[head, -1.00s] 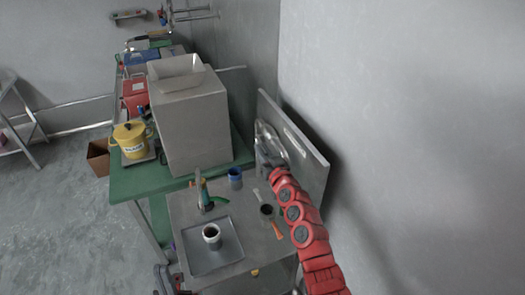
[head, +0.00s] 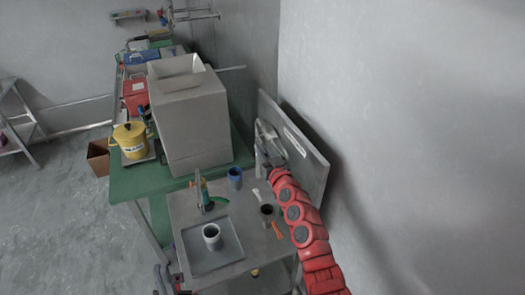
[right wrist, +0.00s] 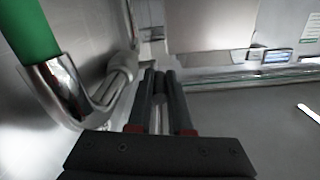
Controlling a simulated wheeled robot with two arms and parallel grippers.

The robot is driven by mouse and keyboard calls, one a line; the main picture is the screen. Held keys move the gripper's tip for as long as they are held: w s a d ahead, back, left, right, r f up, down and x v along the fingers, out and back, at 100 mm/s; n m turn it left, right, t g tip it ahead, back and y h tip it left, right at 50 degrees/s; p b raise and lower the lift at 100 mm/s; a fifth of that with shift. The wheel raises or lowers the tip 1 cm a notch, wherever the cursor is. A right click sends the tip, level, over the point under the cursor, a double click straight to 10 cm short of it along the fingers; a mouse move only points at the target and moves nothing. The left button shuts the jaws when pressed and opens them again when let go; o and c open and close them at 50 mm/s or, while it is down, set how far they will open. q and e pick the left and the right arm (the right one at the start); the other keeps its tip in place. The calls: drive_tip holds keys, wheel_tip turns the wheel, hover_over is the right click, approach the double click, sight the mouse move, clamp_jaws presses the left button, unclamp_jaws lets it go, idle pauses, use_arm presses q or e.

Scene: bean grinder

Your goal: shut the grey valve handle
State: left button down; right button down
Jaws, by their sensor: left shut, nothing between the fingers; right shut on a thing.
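My right gripper (right wrist: 158,100) is shut on a grey rounded piece (right wrist: 158,122), which looks like the grey valve handle; the fingers hide part of it. In the head view my right gripper (head: 264,134) is beside the upright grey panel at the right wall. A green bar with a bent chrome end (right wrist: 62,92) is close to the left of the fingers in the right wrist view. A dark and red shape (head: 163,277) at the bottom left of the cart looks like my left gripper, shut and empty, partly cut off. A white cup (head: 211,237) stands on the square tray.
The grey tray (head: 232,254) lies on the cart. A spout with a green part (head: 205,190), a blue cup (head: 235,176) and a dark cup (head: 267,211) stand around it. The grey box machine (head: 190,120) and yellow pot (head: 131,141) are on the green table. The grey panel (head: 308,165) limits room rightward.

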idle(0.4)
drive_tip(key=f+t+b, duration=0.1)
drive_tip(key=b, duration=1.1)
drive_tip(key=f+t+y+b, duration=0.1)
drive_tip(key=t+b, duration=0.1)
drive_tip(key=b, duration=1)
drive_tip(key=w+f+t+b, duration=0.1)
drive_tip(key=t+b, duration=0.1)
drive_tip(key=b, duration=1)
drive_tip(key=shift+a+f+y, duration=0.15)
drive_tip(key=shift+f+y, duration=0.1)
drive_tip(key=shift+y, duration=0.05)
